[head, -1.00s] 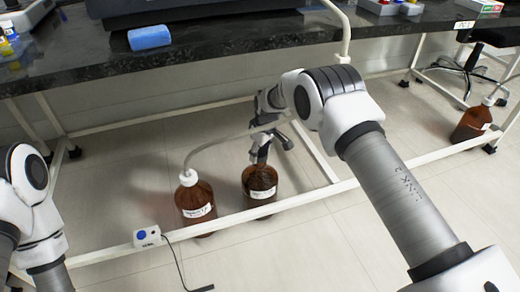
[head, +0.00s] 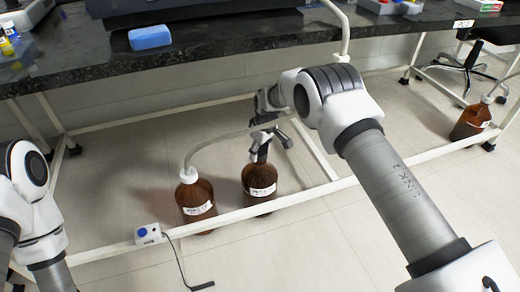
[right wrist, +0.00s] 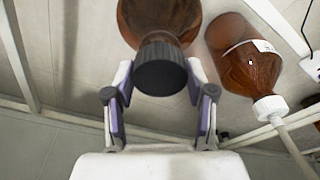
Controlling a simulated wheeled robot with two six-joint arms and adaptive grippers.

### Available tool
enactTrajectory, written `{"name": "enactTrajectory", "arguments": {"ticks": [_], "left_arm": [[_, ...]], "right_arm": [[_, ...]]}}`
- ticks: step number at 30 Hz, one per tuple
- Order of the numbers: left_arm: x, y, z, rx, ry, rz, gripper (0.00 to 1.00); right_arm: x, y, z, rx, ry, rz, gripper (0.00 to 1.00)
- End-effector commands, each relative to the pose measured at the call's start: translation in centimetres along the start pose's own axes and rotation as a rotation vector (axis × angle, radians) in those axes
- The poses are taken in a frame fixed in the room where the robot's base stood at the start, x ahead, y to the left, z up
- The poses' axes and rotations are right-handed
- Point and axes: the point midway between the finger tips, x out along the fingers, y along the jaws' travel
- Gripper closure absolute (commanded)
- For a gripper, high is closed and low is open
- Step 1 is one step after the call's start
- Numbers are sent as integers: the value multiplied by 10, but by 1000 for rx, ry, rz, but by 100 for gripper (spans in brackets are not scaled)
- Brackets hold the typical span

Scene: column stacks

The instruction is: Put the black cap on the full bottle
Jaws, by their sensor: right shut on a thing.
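A brown bottle with a white label (head: 260,180) stands upright on the floor under the bench. In the right wrist view, the black cap (right wrist: 160,77) is at the mouth of this bottle (right wrist: 160,18), between my right fingers. My right gripper (head: 260,154) points down at the bottle's top and is shut on the cap. The wrist view shows the gripper's fingers (right wrist: 160,90) on both sides of the cap. I cannot tell whether the cap is seated on the neck. My left arm is at the left edge; its gripper is out of view.
A second brown bottle (head: 197,205) with a white cap and tube stands close to the left. A white frame bar (head: 300,200) runs in front of both bottles. The dark bench top (head: 230,42) is above. Another brown bottle (head: 470,122) stands far right.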

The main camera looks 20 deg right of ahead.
Motion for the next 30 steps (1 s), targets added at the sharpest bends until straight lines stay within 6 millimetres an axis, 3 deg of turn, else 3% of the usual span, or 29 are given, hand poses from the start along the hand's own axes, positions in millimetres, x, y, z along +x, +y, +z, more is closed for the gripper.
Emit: {"name": "enactTrajectory", "arguments": {"ticks": [30], "left_arm": [[-6, 0, 0, 0, 0, 0, 100]], "right_arm": [[1, 0, 0, 0, 0, 0, 61]]}}
